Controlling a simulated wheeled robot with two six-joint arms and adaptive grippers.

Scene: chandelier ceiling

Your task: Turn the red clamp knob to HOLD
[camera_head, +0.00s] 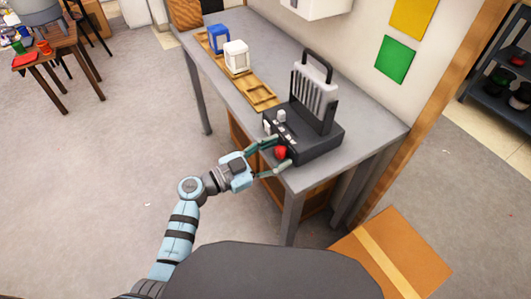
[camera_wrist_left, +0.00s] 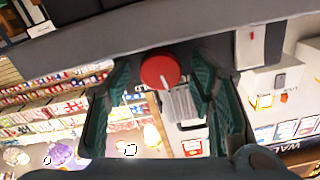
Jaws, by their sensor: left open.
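The red clamp knob (camera_head: 281,152) is on the front face of a dark grey machine (camera_head: 322,146) at the near end of the grey table. My left gripper (camera_head: 279,155) is open in front of it, with one finger on each side of the knob. In the left wrist view the red knob (camera_wrist_left: 157,66) sits between the tips of the two green fingers, with gaps on both sides. A thin pale mark shows at its lower right edge. My right gripper is not in view.
The machine has a ribbed upright part with a handle (camera_head: 316,90) and small pale controls (camera_head: 281,116) on top. A wooden tray (camera_head: 261,96) with a white dispenser (camera_head: 236,57) and a blue one (camera_head: 218,38) lies farther back. A cardboard box (camera_head: 391,253) is at lower right.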

